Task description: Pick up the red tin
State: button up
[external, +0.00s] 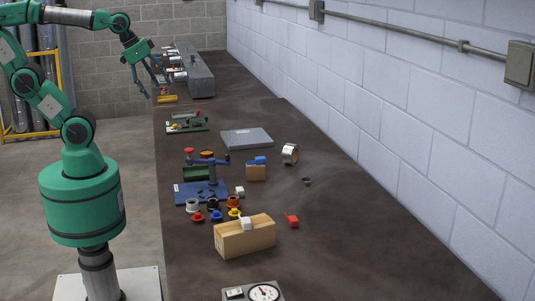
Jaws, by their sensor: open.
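My gripper (153,90) is open and empty at the far end of the bench, above its left edge, with its fingers pointing down. A small reddish thing (163,90) and a yellow-orange thing (167,99) lie just right of the fingertips, too small to make out. I cannot tell which thing is the red tin. Other red things are a round orange-red piece (207,154) behind the blue vise, a small red cup-like piece (198,216), and a red block-like piece (292,220) right of the wooden block. All are well away from my gripper.
A long grey box (201,80) stands right of my gripper, with several cylinders along its left side. A green-based clamp (187,122), grey plate (247,138), blue vise (203,190), tape roll (290,154) and wooden block (245,237) are nearer. The bench's right side is mostly clear.

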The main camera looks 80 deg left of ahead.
jog(key=w+a+f+g, duration=0.1)
jog(key=w+a+f, duration=0.1)
jog(key=w+a, duration=0.55)
jog(key=n+g+p, duration=0.2)
jog(key=g, duration=0.2)
send_over(207, 153)
notch_tip(207, 153, down, 28)
jog(key=shift+s, duration=0.1)
jog(key=shift+f+b, duration=0.4)
jog(key=shift+f, duration=3.85)
jog(key=shift+f, duration=0.1)
